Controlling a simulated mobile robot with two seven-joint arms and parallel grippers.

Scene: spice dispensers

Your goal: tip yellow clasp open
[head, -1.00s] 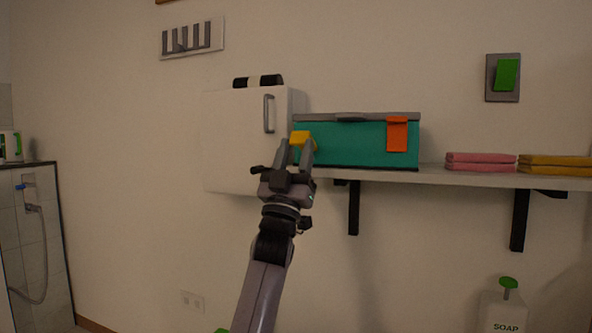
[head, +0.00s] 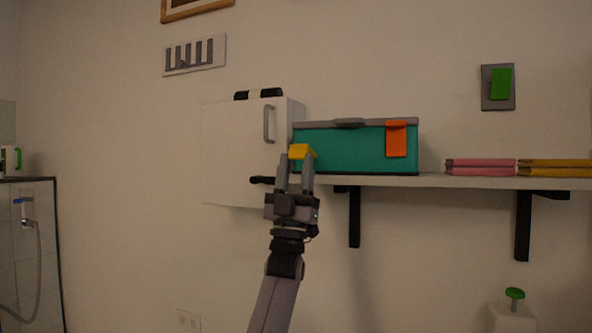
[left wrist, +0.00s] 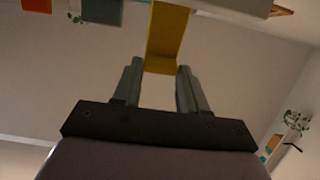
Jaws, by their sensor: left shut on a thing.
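The teal box (head: 350,150) with a grey lid (head: 380,123) sits on the wall shelf. Its yellow clasp (head: 301,151) is at the front left, standing out from the box. An orange clasp (head: 396,140) hangs flat on the front right. My left gripper (head: 295,162) reaches up from below with its fingers at the yellow clasp's lower end, shut on it. In the left wrist view the yellow clasp (left wrist: 168,40) reaches down between the fingertips (left wrist: 160,70). The clasp's hinge is not clear. My right gripper is not in view.
A white cabinet (head: 235,150) with a grey handle is left of the box. The shelf (head: 430,181) has dark brackets below. Pink towels (head: 480,167) and yellow towels (head: 553,168) lie to the right.

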